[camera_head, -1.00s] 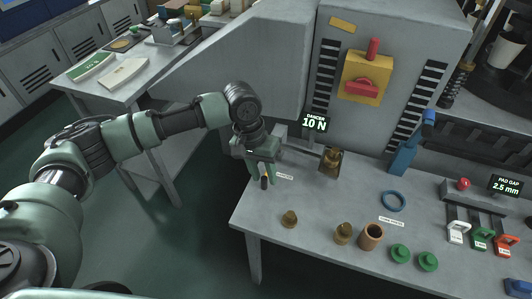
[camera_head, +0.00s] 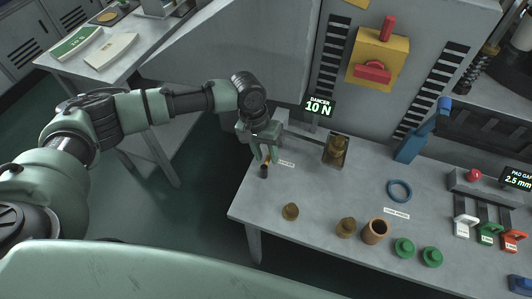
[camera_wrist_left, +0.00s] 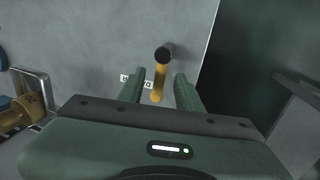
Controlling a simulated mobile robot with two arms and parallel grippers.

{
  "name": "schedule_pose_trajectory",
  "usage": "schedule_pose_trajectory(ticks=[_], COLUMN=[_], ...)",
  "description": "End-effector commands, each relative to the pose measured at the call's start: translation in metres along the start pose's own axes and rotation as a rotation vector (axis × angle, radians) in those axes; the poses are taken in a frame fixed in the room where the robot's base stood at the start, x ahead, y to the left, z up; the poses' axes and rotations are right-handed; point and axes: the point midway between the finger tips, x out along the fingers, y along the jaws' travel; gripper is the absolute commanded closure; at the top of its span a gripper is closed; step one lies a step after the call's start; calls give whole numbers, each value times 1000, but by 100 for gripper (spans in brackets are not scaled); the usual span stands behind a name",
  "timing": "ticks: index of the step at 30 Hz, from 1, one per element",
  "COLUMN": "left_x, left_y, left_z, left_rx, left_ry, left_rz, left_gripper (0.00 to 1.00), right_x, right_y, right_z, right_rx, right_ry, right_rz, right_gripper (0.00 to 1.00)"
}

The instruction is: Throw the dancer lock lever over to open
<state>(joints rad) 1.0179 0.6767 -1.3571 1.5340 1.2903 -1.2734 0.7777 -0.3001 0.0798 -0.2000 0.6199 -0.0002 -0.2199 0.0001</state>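The dancer lock lever is a thin yellow rod with a black knob (camera_wrist_left: 163,55). It stands up from the table's left end, and its black knob (camera_head: 264,171) shows just below my left gripper (camera_head: 263,155). In the left wrist view the lever is between the two green fingers of my left gripper (camera_wrist_left: 158,88), with a gap on each side. The fingers are apart and not closed on it. A small white label (camera_wrist_left: 134,81) lies beside the lever, partly covered by a finger. The dancer display (camera_head: 319,105) reads 10 N. My right gripper is not in view.
A brass piece (camera_head: 337,149) sits in a metal holder right of the lever. Brass plugs (camera_head: 290,211), a copper-coloured cup (camera_head: 374,232), green pieces (camera_head: 404,247) and a blue ring (camera_head: 399,190) lie on the table. A blue lever (camera_head: 422,134) stands farther right.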

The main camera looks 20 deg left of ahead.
Motion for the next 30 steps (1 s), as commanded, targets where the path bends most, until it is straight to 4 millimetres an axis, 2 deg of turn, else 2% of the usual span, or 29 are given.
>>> schedule_pose_trajectory(ticks=[7,8,11,12,23,30], left_x=[2,2,2,2,1,0], left_y=[0,0,0,0,1,6], left_z=[0,0,0,0,0,0], left_rx=[0,0,0,0,27,147], left_ry=[-1,-1,-1,-1,-7,-34], left_rz=[0,0,0,0,0,1], left_gripper=[65,68,96,100,100,100], right_x=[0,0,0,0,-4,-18], right_y=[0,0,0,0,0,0], right_z=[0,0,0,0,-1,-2], right_rx=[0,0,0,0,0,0], right_ry=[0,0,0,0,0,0], right_rz=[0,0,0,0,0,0], right_gripper=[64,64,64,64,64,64])
